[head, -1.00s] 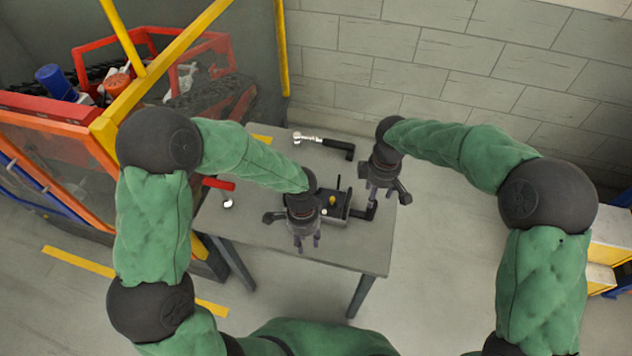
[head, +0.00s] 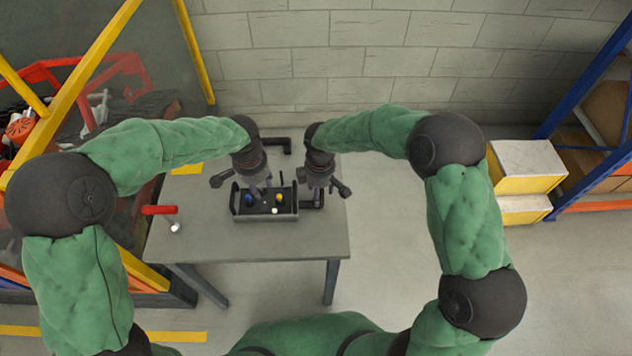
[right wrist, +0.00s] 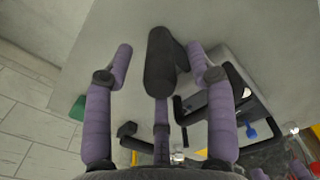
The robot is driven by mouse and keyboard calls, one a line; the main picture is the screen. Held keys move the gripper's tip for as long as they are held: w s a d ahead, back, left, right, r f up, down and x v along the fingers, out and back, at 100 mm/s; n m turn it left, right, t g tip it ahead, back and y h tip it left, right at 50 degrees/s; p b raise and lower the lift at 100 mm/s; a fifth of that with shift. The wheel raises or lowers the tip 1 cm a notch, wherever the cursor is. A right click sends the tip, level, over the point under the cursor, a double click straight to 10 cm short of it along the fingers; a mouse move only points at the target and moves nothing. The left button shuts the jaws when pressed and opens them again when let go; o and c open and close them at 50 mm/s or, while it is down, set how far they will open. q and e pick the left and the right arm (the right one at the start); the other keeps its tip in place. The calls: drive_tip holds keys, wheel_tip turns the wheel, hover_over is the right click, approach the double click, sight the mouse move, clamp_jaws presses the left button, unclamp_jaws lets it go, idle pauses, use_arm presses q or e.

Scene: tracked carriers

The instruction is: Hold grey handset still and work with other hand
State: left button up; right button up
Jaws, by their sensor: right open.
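The grey handset (head: 265,213) is a dark grey box with a blue knob, a yellow knob and a white knob. It lies on the grey table in the head view. My left gripper (head: 238,184) is over the handset's left back corner, with its fingers spread. I cannot tell whether they touch it. My right gripper (head: 323,186) is open and empty, just beyond the handset's right end. In the right wrist view, its spread purple-grey fingers (right wrist: 162,75) show above the table, with a black frame and blue knob (right wrist: 250,131) at right.
A red-handled tool (head: 160,210) lies on the table (head: 225,245) at left. A dark angled piece (head: 315,201) is right of the handset. The table's front is clear.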

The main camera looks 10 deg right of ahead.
drive_tip(key=shift+f, duration=2.25)
clamp_jaws()
use_arm(q)
clamp_jaws()
drive_tip(key=s+r+n, duration=0.1)
drive_tip(key=n, duration=0.1)
drive_tip(key=r+n+t, duration=0.1)
drive_tip(key=r+n, duration=0.1)
drive_tip(key=n, duration=0.1)
drive_tip(key=s+r+n+t, duration=0.1)
drive_tip(key=r+n, duration=0.1)
drive_tip(key=shift+s+a, duration=0.3)
drive_tip(key=shift+a, duration=0.1)
